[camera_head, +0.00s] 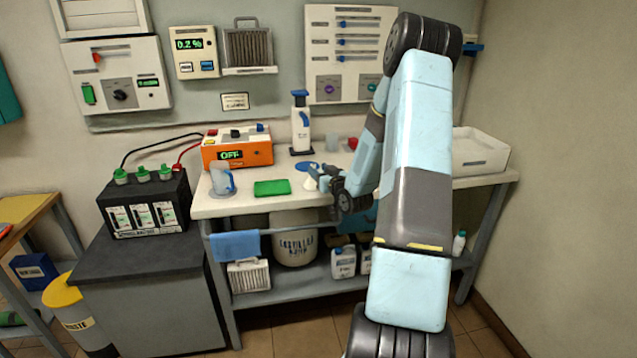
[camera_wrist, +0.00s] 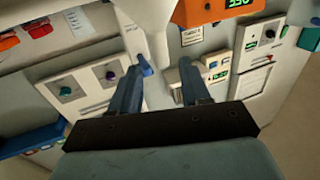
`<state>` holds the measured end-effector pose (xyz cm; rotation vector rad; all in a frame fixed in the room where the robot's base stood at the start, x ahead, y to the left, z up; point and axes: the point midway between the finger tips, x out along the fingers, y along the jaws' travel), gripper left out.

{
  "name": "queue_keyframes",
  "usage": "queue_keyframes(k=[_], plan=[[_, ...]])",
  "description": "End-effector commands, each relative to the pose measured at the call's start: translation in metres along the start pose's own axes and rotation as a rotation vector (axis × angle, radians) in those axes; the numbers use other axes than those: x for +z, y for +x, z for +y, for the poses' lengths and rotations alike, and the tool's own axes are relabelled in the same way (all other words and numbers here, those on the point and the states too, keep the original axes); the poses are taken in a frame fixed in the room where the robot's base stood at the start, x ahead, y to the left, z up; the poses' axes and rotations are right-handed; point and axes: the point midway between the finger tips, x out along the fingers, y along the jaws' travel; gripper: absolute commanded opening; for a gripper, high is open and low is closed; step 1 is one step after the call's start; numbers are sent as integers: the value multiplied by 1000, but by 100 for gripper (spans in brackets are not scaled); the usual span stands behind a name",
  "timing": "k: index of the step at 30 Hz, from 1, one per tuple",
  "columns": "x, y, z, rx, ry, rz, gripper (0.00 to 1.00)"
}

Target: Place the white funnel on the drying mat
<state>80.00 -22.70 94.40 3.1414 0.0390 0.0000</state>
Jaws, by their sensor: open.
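A small white funnel (camera_head: 309,184) stands on the white bench top (camera_head: 235,207), right of the green rectangular mat (camera_head: 272,188), which looks like the drying mat. The mat lies flat and bare near the bench's front edge. My gripper (camera_head: 318,175) is low over the bench, just right of the funnel and very close to it. Whether they touch cannot be told. In the wrist view my gripper (camera_wrist: 162,66) shows two separated fingers with no clear object held between them.
A grey-blue jug (camera_head: 221,180) stands left of the mat. A white tray (camera_head: 480,150) sits at right. Bench space between mat and funnel is clear.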

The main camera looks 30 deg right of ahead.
Motion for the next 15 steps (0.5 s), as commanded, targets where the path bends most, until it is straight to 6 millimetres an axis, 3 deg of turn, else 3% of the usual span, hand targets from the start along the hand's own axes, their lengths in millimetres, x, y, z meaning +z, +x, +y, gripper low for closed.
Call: queue_keyframes(k=[7,15], plan=[[3,33,-2,-1,0,0,47],[2,42,-3,0,0,0,47]])
